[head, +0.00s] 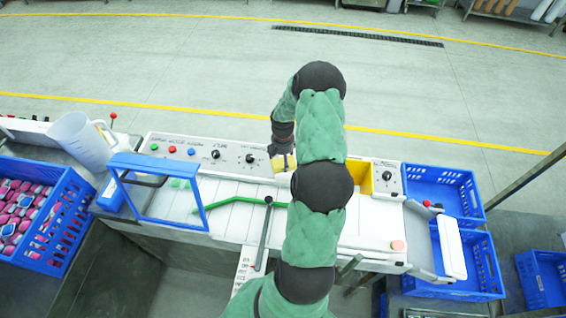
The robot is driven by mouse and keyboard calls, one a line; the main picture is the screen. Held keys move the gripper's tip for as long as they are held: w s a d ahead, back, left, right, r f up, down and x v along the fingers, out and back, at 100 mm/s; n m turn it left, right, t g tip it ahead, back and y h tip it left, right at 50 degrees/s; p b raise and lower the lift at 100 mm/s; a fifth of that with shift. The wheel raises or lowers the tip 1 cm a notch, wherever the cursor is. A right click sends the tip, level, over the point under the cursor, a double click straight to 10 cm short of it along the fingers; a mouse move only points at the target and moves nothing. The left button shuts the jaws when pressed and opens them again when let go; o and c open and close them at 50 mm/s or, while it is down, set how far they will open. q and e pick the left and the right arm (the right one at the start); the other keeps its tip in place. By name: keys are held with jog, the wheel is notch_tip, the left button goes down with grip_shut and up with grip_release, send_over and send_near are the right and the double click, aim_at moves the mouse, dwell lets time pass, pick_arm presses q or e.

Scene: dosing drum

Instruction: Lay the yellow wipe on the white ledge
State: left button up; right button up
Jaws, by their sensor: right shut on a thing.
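My right arm comes up from the bottom middle and bends over the machine. Its gripper (281,152) is at the back control panel, partly hidden by my own arm. It is shut on the yellow wipe (280,164), of which a small part shows below the fingers. The white ledge (236,219) looks to be the pale flat top in front of the panel; the wipe is at its back edge, and I cannot tell whether they touch. My left gripper is not in view.
A blue frame (154,161) stands on the left of the machine, near a grey jug (80,140). A yellow-sided opening (364,178) is right of my arm. Blue crates (65,243) flank the machine.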

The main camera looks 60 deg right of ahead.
aim_at(283, 163)
jog(key=shift+w+d+f, duration=0.2)
jog(key=shift+d+f, duration=0.15)
jog(key=shift+f, duration=0.15)
jog(key=shift+w+d+f, duration=0.15)
jog(key=shift+d+f, duration=0.15)
jog(key=shift+f, duration=0.15)
notch_tip(283, 163, down, 3)
jog(key=shift+d+f, duration=0.1)
jog(key=o, duration=0.8)
jog(key=shift+f, duration=0.15)
notch_tip(283, 163, up, 12)
jog(key=shift+r, duration=0.2)
